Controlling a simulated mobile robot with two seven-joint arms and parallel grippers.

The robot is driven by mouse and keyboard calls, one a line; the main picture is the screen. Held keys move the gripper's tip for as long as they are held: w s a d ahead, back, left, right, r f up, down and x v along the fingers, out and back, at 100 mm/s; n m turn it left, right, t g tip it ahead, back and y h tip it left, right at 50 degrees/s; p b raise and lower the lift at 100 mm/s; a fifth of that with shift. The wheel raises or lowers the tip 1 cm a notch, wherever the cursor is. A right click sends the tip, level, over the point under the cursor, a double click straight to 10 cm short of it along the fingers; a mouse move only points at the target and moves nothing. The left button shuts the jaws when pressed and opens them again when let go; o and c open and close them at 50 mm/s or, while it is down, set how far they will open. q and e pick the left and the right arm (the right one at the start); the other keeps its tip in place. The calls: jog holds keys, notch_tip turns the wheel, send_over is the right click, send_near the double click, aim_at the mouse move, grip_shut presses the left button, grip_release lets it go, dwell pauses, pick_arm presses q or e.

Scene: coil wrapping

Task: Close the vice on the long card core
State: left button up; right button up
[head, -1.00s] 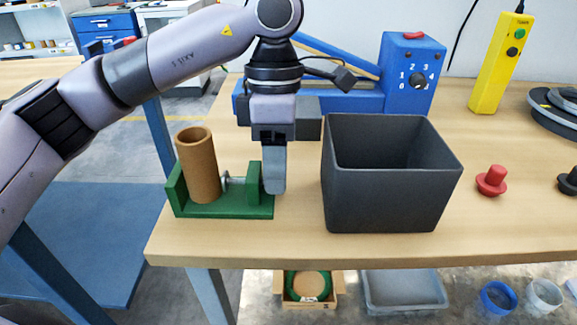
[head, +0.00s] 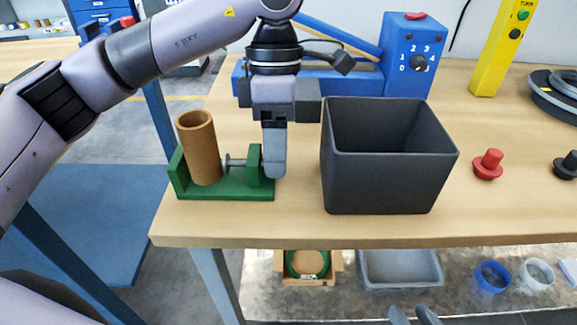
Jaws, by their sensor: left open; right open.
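The long card core (head: 199,150) is a brown open tube standing in the green vice (head: 222,190) at the table's front left. Its top leans slightly left, near the left jaw (head: 178,172). Part of the screw (head: 236,161) shows between the core and the right jaw (head: 254,166), so a gap is there. My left gripper (head: 274,174) points down at the outer right side of the right jaw. It looks very close to it; contact is unclear. It is open and holds nothing visible. My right gripper (head: 414,316) is open and empty at the bottom edge, its fingertips apart.
A dark grey bin (head: 385,180) stands right of my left gripper. A blue machine (head: 405,60) is behind. A red knob-like piece (head: 488,165) and a black one (head: 567,166) lie to the right. Below are a cardboard box (head: 308,270) and a grey tray (head: 400,270).

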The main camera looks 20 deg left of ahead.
pick_arm(q)
jog(key=shift+s+f+t+y+b, duration=0.25)
jog(key=shift+t+y+b, duration=0.05)
jog(key=shift+t+b, duration=0.6)
jog(key=shift+r, duration=0.25)
pick_arm(e)
notch_tip(320, 180, down, 3)
jog(key=shift+r, duration=0.1)
pick_arm(q)
jog(key=t+b, duration=0.3)
jog(key=b, duration=0.1)
jog(key=shift+s+d+f+y, duration=0.15)
jog(key=shift+s+f+y, duration=0.15)
jog(key=shift+f+y, duration=0.1)
jog(key=shift+s+r+t+b, duration=0.1)
jog(key=shift+r+t+b, duration=0.1)
jog(key=shift+t+b, duration=0.35)
jog(key=shift+r, duration=0.15)
pick_arm(e)
notch_tip(320, 180, down, 5)
jog(key=shift+f, duration=0.1)
